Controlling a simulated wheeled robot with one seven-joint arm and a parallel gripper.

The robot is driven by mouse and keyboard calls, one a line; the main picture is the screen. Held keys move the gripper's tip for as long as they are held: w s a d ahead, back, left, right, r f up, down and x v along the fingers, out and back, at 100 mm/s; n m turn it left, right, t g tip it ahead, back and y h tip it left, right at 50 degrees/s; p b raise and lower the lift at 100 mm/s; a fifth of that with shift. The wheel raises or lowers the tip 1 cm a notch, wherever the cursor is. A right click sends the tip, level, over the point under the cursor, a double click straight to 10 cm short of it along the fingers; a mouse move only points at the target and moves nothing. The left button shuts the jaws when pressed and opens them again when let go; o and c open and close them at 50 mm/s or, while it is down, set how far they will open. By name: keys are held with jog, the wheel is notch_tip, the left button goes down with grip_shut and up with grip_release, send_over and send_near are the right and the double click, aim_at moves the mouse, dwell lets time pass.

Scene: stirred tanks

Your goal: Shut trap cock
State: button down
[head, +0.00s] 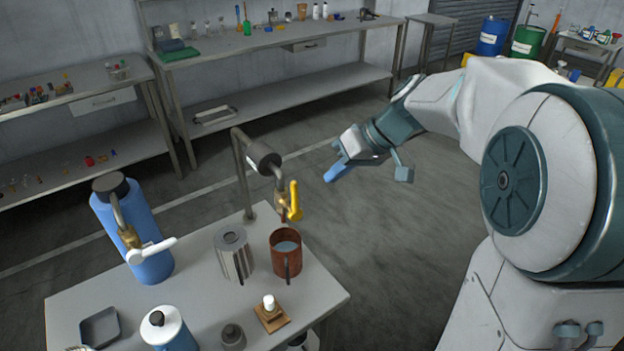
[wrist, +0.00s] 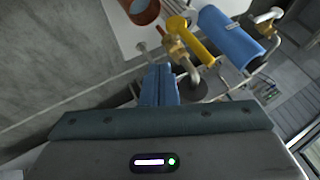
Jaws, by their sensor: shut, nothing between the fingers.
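Two cocks show, and I cannot tell from the frames which one the task names. One has a yellow lever (head: 294,197) on a brass body, at the end of a bent grey pipe (head: 241,170); its lever stands about upright, along the outlet. The yellow lever also shows in the wrist view (wrist: 193,38). The other has a white lever (head: 152,250), about level, on a brass body beside a blue cylinder (head: 140,232). My gripper (head: 336,173) is shut and empty, in the air to the right of the yellow lever and apart from it. Its blue fingers (wrist: 160,84) show together in the wrist view.
A brown mug (head: 286,262) with liquid stands below the yellow-levered cock. A ribbed grey can (head: 234,257), a white-topped bottle (head: 162,325), a small wooden stand (head: 271,318) and a grey tray (head: 100,327) share the table. The floor right of the table is clear.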

aim_at(295, 198)
jog(key=a, duration=0.1)
jog(key=a+f+p, duration=0.1)
jog(key=a, duration=0.1)
jog(key=s+a+f, duration=0.1)
jog(key=a, duration=0.1)
jog(key=shift+p, duration=0.4)
jog(key=shift+s+r, duration=0.1)
